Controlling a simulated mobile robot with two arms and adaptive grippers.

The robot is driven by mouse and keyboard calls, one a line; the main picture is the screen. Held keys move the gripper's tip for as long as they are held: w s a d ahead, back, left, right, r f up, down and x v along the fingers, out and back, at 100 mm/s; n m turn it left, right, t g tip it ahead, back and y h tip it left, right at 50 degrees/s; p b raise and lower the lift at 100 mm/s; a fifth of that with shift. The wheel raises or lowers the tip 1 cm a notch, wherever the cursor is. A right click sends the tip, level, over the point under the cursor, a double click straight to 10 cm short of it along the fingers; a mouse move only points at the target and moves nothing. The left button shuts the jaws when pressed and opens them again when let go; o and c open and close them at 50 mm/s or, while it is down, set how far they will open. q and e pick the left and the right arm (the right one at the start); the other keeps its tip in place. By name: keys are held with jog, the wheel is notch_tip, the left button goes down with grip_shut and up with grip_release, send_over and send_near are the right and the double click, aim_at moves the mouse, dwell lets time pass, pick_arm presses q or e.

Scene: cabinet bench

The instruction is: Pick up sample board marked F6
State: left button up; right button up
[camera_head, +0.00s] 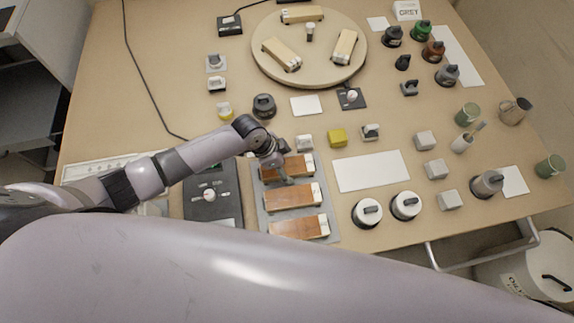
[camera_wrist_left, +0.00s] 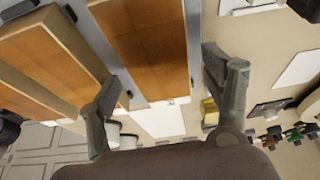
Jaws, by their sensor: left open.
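Three reddish-brown sample boards with pale ends lie in a row on a grey tray (camera_head: 262,213): a far one (camera_head: 298,160), a middle one (camera_head: 291,197) and a near one (camera_head: 299,227). I cannot read their marks, so I cannot tell which is F6. My left gripper (camera_head: 280,166) is over the far board, pointing down. In the left wrist view the open left gripper (camera_wrist_left: 160,75) has one finger to each side of a board (camera_wrist_left: 152,45), with visible gaps. Another board (camera_wrist_left: 50,60) lies left of it. My right gripper is not in view.
A dark device (camera_head: 212,207) stands left of the tray. A white sheet (camera_head: 371,171) and two white-topped round pots (camera_head: 367,213) (camera_head: 405,205) lie to the right. A round turntable (camera_head: 270,68) holds more boards at the back.

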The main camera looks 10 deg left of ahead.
pick_arm(q)
jog(key=shift+w+d+f, duration=0.1)
jog(key=shift+d+f, duration=0.1)
jog(key=shift+f, duration=0.35)
jog(key=shift+c, duration=0.4)
jog(key=c, duration=1.2)
jog(key=shift+c, duration=0.2)
jog(key=shift+r, duration=0.15)
